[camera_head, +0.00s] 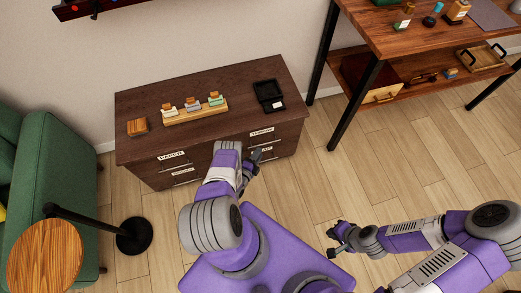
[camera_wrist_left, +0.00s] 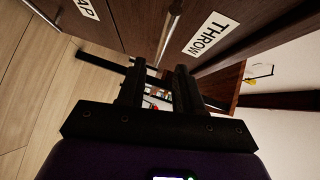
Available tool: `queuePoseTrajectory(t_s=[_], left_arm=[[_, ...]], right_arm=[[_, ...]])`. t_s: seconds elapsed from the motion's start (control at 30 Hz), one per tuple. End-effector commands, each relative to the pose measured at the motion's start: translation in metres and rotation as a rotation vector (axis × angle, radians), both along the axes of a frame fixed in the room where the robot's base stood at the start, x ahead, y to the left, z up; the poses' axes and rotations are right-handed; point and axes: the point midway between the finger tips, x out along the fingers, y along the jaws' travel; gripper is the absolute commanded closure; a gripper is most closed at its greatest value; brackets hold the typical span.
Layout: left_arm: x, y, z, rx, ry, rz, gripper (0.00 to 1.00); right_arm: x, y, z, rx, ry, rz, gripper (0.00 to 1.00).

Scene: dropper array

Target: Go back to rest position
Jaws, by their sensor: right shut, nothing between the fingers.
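My left gripper (camera_head: 254,160) is in front of the right side of the dark wooden cabinet (camera_head: 225,83), near its labelled drawers. In the left wrist view its two black fingers (camera_wrist_left: 158,72) stand apart with a gap between them, and I see nothing held. A metal drawer handle (camera_wrist_left: 170,35) and a label reading "THROW" (camera_wrist_left: 206,35) show just beyond the fingers. I cannot tell whether the fingers touch the handle. My right gripper (camera_head: 338,236) is low over the floor at the right, shut and empty, away from any furniture.
On the cabinet top are a wooden rack (camera_head: 196,112) with three small bottles, a wooden block (camera_head: 138,126) and a black tray (camera_head: 269,97). A shelf table (camera_head: 420,40) stands at the right. A green sofa (camera_head: 45,160) and a round side table (camera_head: 45,255) are at the left. Floor at the right is clear.

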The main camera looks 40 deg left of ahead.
Motion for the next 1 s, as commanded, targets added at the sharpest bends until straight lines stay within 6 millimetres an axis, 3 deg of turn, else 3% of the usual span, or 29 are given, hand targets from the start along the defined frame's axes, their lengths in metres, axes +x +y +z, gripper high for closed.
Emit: queuePoseTrajectory(t_s=[0.67,0.83,1.0], left_arm=[[0.006,0.0,0.005,-0.063,0.036,0.017,0.65],[0.025,-0.013,0.026,-0.38,0.208,0.116,0.65],[0.024,-0.063,0.066,-0.822,0.455,0.3,0.65]], right_arm=[[0.0,0.0,0.003,0.0,0.0,0.0,1.0],[0.0,0.0,0.016,0.0,0.0,0.0,1.0],[0.0,0.0,0.032,0.0,0.0,0.0,1.0]])
